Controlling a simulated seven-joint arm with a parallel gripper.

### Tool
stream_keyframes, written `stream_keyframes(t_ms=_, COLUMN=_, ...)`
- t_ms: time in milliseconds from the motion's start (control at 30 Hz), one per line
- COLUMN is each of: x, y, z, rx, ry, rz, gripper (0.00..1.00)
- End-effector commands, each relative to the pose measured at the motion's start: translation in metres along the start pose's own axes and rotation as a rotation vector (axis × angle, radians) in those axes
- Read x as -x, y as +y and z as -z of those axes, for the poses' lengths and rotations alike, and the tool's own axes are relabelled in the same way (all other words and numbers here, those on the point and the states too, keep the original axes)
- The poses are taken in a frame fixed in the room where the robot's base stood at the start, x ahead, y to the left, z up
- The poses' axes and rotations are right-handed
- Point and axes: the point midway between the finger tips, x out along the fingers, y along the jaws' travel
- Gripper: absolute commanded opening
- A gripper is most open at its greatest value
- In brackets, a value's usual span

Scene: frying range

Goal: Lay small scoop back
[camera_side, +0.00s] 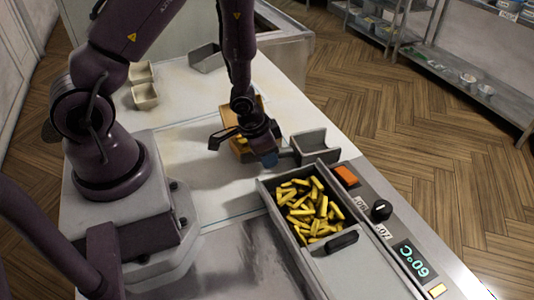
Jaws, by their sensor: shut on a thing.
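The small scoop (316,147) looks like a grey, open-sided metal tray right of my gripper, just beyond the fryer's far end. The grip itself is mostly hidden by the gripper's dark body. I cannot tell whether the scoop touches the counter.
A basin of yellow fries (308,209) with a dark handle sits front right, beside a control panel (382,210) reading 60°C. A tan box (240,146) is partly hidden behind my gripper. Pale containers (144,95) and a grey metal piece (206,60) stand farther back.

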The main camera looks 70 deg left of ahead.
Motion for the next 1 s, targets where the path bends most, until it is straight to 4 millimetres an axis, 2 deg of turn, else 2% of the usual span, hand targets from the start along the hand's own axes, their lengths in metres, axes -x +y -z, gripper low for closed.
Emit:
stream_keyframes(t_ms=433, x=-0.003, y=0.000, z=-0.001, rx=0.000, ry=0.001, rz=0.000, gripper=0.00)
stream_keyframes(t_ms=467, x=-0.003, y=0.000, z=-0.001, rx=0.000, ry=0.001, rz=0.000, gripper=0.34)
stream_keyframes(t_ms=567, x=-0.003, y=0.000, z=-0.001, rx=0.000, ry=0.001, rz=0.000, gripper=0.57)
stream_keyframes(t_ms=867, x=-0.002, y=0.000, z=-0.002, rx=0.001, ry=0.000, rz=0.000, gripper=0.57)
stream_keyframes(t_ms=1000, x=0.008, y=0.000, z=0.000, rx=0.001, ry=0.003, rz=0.000, gripper=0.57)
